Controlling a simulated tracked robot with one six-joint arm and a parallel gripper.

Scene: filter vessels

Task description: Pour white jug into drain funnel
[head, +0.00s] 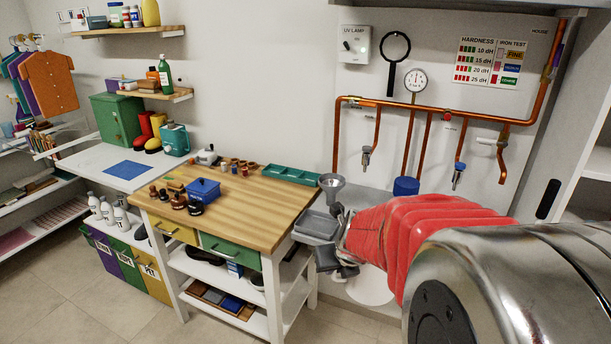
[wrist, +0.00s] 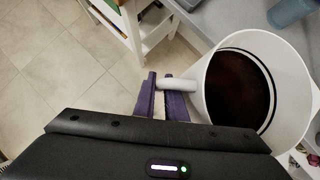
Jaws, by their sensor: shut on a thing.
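The white jug (wrist: 203,88) is at the right in the wrist view, its wide mouth facing the camera and dark brown liquid inside. My gripper (wrist: 166,100) has its purple fingers shut on the jug's handle. In the head view my gripper (head: 343,243) is just right of the wooden bench, below and close to the drain funnel. The grey drain funnel (head: 331,183) stands near the bench's right end. I cannot make out the funnel in the wrist view.
The wooden bench (head: 265,203) holds a blue box (head: 203,190), a green tray (head: 291,174) and small bottles. Copper pipes (head: 435,111) with taps run along the wall behind. A grey tray (head: 316,226) is beside my gripper. The tiled floor (wrist: 65,55) is clear at the left.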

